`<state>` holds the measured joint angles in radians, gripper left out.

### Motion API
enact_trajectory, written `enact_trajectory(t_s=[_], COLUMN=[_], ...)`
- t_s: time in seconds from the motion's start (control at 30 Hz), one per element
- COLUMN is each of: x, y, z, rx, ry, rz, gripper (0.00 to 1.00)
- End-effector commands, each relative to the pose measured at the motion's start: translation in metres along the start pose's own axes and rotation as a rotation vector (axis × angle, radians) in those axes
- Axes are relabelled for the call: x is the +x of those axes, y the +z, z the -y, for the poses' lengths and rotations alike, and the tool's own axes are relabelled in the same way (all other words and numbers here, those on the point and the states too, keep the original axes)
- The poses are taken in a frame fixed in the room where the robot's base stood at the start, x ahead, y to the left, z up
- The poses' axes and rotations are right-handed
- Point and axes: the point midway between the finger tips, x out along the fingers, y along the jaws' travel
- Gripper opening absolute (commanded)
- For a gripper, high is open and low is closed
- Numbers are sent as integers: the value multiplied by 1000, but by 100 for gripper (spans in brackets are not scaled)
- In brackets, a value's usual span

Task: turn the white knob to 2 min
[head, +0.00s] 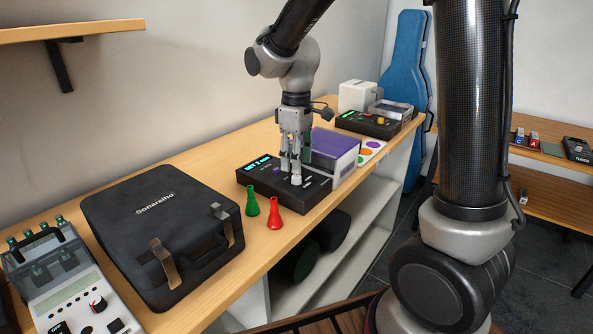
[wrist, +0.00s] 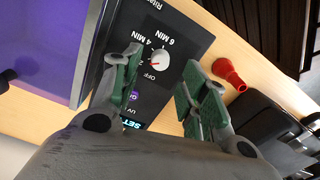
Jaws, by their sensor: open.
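The white knob (wrist: 160,57) sits on the dark face of a black box (head: 262,182) on the wooden bench. In the wrist view its dial reads OFF, 2, 4 MIN and 6 MIN. In the head view the knob (head: 296,181) shows just below my fingers. My gripper (head: 291,169) is open and points down over the box. In the wrist view its green-padded fingers (wrist: 163,66) stand on either side of the knob, with gaps.
A red cone (head: 274,214) and a green cone (head: 252,201) stand in front of the box. A purple-topped white box (head: 335,148) stands close on the right. A black case (head: 160,230) is to the left. Another black device (head: 368,124) sits farther back.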

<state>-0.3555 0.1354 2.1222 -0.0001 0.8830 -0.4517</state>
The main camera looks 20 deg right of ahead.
Motion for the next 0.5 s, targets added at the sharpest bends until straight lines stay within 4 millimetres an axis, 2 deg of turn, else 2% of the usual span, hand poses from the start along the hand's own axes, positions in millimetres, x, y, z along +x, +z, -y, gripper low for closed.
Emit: enact_trajectory(t_s=[0.1, 0.23, 0.4, 0.5], x=[-29, -54, -72, -76], y=[-1, 0, 0, 0], z=[0, 0, 0, 0], rx=[0, 0, 0, 0], ry=[2, 2, 0, 0], rz=[-5, -3, -1, 0], gripper=[44, 44, 44, 44])
